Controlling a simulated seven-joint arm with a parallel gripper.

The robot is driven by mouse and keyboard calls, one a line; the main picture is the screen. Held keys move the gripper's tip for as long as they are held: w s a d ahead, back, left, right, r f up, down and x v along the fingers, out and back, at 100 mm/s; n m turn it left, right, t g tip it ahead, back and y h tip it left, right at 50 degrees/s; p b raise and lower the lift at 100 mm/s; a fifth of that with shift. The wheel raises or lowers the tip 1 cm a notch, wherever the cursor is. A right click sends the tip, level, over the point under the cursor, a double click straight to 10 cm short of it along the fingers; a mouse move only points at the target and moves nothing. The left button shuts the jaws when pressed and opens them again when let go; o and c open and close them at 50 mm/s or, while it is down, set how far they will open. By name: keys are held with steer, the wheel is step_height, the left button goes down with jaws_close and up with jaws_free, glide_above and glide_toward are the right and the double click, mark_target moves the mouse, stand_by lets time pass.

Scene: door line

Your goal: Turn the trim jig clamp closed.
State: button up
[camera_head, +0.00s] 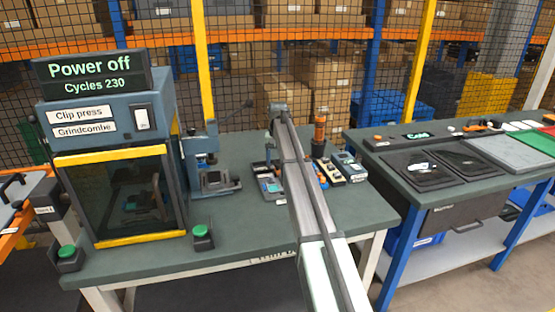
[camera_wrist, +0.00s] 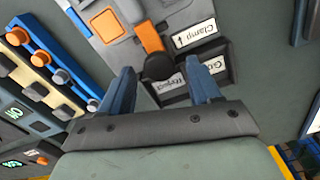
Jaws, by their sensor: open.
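The trim jig is a grey plate that fills the top middle of the wrist view (camera_wrist: 118,52), with an orange block on it. Its clamp is an orange lever (camera_wrist: 149,36) ending in a round black knob (camera_wrist: 158,67). A white label reading "Clamp" with an arrow lies beside the lever. My gripper (camera_wrist: 162,68) is open, its two blue fingers on either side of the knob with gaps; I cannot tell their height relative to it. In the head view the jig (camera_head: 266,188) is partly hidden by my arm, and the fingers cannot be made out.
Dark bins (camera_wrist: 178,92) labelled "Reject" and "Good" sit beside the clamp, partly behind my fingers. A blue rail with orange and grey knobs (camera_wrist: 38,57) lies left in the wrist view. The clip press (camera_head: 120,165) stands left in the head view. The bench front is mostly clear.

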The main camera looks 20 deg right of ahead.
mark_target(278, 162)
step_height(278, 162, up, 14)
stand_by(0.6)
steer(key=shift+f, duration=0.15)
